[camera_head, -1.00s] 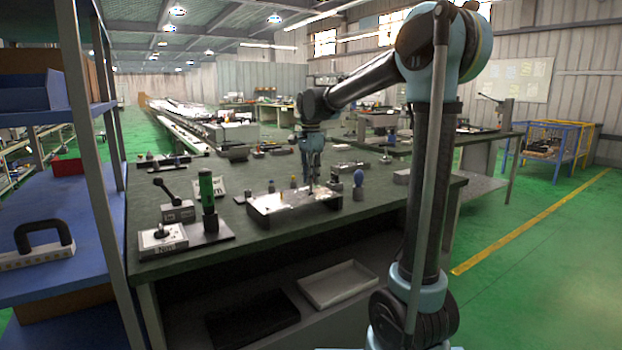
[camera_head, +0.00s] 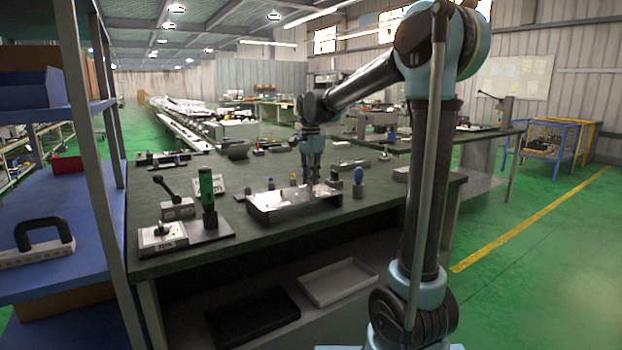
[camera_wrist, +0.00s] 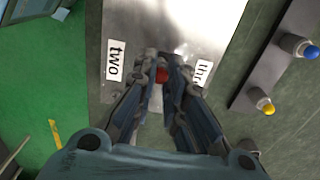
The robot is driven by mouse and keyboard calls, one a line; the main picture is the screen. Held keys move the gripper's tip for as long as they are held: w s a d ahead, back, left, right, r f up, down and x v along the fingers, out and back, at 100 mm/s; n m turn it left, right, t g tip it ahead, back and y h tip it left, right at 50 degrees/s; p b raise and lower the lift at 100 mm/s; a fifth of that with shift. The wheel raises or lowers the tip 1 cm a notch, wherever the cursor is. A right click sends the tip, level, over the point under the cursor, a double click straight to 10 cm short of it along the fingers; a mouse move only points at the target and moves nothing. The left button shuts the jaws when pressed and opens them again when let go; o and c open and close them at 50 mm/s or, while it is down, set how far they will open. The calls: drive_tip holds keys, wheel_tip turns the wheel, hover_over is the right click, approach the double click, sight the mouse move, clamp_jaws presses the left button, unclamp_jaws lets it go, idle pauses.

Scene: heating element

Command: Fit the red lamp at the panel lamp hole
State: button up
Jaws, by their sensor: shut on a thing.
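The red lamp (camera_wrist: 161,75) shows as a small red patch between my fingertips in the wrist view. My gripper (camera_wrist: 163,66) is shut on it. The silver metal panel (camera_wrist: 135,25) lies below, with a label "two" (camera_wrist: 115,60) left of the fingers and a partly covered label starting "thr" (camera_wrist: 204,73) to the right. In the head view my gripper (camera_head: 312,188) points down over the right part of the panel (camera_head: 270,207). The lamp hole is hidden by the fingers, and I cannot tell whether the lamp touches the panel.
A grey strip with a blue lamp (camera_wrist: 311,52) and a yellow lamp (camera_wrist: 267,107) lies right of the panel in the wrist view.

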drive_tip(key=shift+f, duration=0.9)
drive_tip(key=o, duration=0.8)
wheel_tip(320, 180, up, 12)
drive_tip(key=shift+f, duration=0.15)
idle(0.4)
drive_tip(key=s+d+f+n, duration=0.3)
drive_tip(key=s+d+f, duration=0.1)
drive_tip(key=s+d, duration=0.5)
drive_tip(key=s+d+f+n+t, duration=0.1)
drive_tip(key=s+d+f+n, duration=0.3)
drive_tip(key=s+f, duration=0.7)
drive_tip(key=s+d+f+n+t, duration=0.1)
drive_tip(key=s+d+f+n, duration=0.3)
drive_tip(key=s+d+f, duration=0.4)
drive_tip(key=s+f, duration=0.3)
drive_tip(key=f, duration=0.2)
drive_tip(key=shift+s+d+f, duration=0.2)
drive_tip(key=shift+s+d, duration=0.15)
drive_tip(key=shift+s, duration=0.05)
